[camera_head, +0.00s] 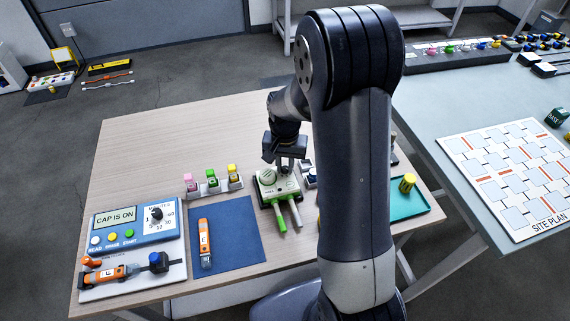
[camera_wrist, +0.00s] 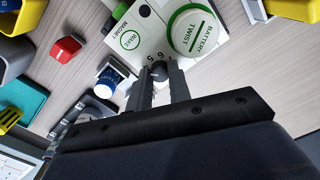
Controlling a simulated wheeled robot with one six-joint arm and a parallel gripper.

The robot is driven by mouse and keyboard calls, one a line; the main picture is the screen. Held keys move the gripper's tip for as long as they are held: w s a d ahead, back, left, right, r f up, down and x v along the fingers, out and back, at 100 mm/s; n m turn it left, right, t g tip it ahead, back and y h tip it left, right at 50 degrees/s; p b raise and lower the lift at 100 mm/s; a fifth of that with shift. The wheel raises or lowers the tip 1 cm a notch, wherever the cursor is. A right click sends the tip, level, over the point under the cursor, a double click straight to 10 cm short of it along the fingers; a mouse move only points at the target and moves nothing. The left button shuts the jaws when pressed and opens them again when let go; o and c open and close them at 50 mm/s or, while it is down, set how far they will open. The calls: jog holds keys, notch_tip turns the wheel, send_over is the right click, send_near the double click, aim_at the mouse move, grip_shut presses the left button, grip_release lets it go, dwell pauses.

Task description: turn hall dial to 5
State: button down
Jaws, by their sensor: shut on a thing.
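The hall dial is a small dark knob (camera_wrist: 158,69) on a white panel (camera_wrist: 155,36) in the wrist view. My gripper (camera_wrist: 160,78) is shut on the knob, one finger on each side. Printed digits, among them a 5 and a 6, show beside the knob. The fingers and the angle hide the rest of the scale, and I cannot tell which number the dial points to. In the head view my gripper (camera_head: 286,162) is down at the green-and-white hall unit (camera_head: 290,187); the dial is hidden there.
A round green-and-white battery cap (camera_wrist: 192,32) stands close beside the dial. Around the unit are a rack of coloured vials (camera_head: 213,187), a blue mat (camera_head: 232,232) with an orange sensor (camera_head: 204,242), a reader (camera_head: 134,222), and a teal tray (camera_head: 404,208). The table's back left is clear.

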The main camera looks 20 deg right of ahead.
aim_at(285, 168)
jog(key=m, duration=0.3)
jog(key=shift+m, duration=0.3)
jog(key=shift+m+b, duration=0.3)
jog(key=shift+m, duration=1.6)
jog(key=c, duration=1.3)
grip_release()
notch_tip(285, 168, up, 11)
jog(key=shift+f, duration=0.15)
